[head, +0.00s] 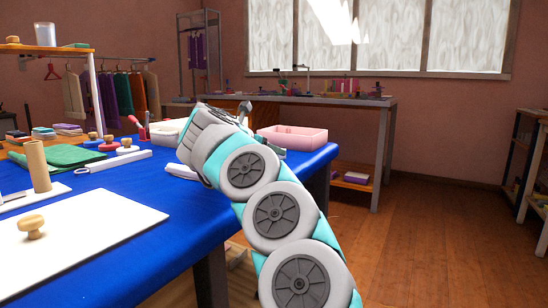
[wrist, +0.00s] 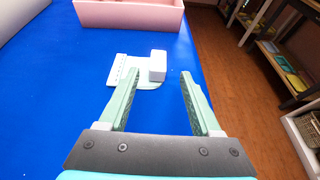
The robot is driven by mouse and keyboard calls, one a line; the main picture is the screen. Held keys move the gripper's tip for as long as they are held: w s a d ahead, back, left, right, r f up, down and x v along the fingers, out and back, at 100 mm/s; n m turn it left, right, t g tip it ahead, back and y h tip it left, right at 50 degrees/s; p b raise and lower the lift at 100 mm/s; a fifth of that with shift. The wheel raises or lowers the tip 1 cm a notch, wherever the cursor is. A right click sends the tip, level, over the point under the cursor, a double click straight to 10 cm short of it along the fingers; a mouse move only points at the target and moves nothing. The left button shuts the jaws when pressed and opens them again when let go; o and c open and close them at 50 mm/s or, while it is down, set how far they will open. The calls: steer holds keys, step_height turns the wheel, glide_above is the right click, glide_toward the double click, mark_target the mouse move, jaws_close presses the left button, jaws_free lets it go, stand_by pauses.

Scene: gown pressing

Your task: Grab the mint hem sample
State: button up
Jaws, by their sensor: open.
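In the wrist view a pale mint, flat piece (wrist: 148,85), which looks like the hem sample, lies on the blue tabletop. A small whitish block (wrist: 157,66) stands on or against its right part; I cannot tell which. A white strip with marks along its edge (wrist: 124,75) adjoins it on the left, partly behind my left finger. My gripper (wrist: 160,76) is open and empty, its fingertips to either side of the piece in the picture. Its height above the table is unclear. In the head view my arm hides the sample.
A pink bin (wrist: 130,14) stands just beyond the sample; it also shows in the head view (head: 292,138). The blue table's (wrist: 60,100) right edge is close by, with wooden floor (wrist: 235,75) beyond. A white board with a wooden knob (head: 32,226) lies at the near left.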

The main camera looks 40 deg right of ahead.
steer(key=x, duration=0.4)
steer(key=shift+w, duration=0.2)
jaws_close()
stand_by(0.3)
